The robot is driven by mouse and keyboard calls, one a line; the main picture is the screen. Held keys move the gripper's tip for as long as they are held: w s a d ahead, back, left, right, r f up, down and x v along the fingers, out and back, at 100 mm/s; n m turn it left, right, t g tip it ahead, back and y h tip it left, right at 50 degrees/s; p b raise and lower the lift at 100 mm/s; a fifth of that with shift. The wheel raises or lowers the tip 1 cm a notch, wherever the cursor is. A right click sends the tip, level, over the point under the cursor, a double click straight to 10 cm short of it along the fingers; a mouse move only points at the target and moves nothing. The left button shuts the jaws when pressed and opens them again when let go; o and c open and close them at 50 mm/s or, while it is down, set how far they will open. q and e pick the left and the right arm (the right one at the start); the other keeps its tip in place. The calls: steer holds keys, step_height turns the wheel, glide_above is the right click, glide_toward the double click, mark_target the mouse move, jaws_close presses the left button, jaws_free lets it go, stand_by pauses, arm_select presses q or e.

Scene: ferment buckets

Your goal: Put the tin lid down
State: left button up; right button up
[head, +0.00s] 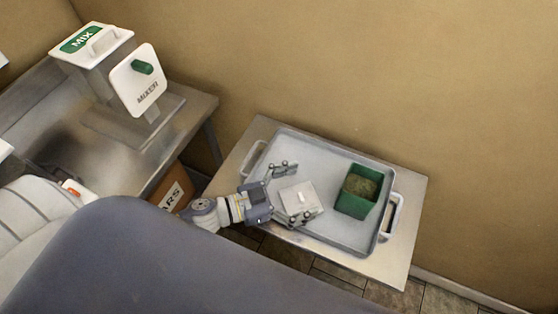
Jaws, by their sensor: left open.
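The tin lid (298,204), a pale grey square with a small white knob, is in the left half of the grey tray (323,161). It looks flat, but I cannot tell for sure whether it rests fully on the tray floor. My left gripper (297,193) is open, with one finger beyond the lid and one at its near edge. Whether the fingers touch the lid is not clear. A green square tin (345,205) with greenish-brown contents stands uncovered in the tray, right of the lid. My right gripper is not in view.
The tray has raised rims and a handle (396,214) at its right end. It stands on a small table (408,184) against the wall. A mixer (138,82) stands on a steel bench (201,108) at the left. A box (172,195) is under that bench.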

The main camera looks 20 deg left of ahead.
arm_select(q)
steer(key=shift+s+r, duration=0.1)
steer(key=shift+r, duration=0.1)
steer(key=b+v, duration=0.1)
steer(key=v, duration=0.9)
steer(key=shift+a+r+b, duration=0.1)
steer(key=shift+a+b, duration=0.15)
steer(key=shift+b, duration=0.15)
steer(key=shift+v, duration=0.8)
steer(key=shift+r, duration=0.1)
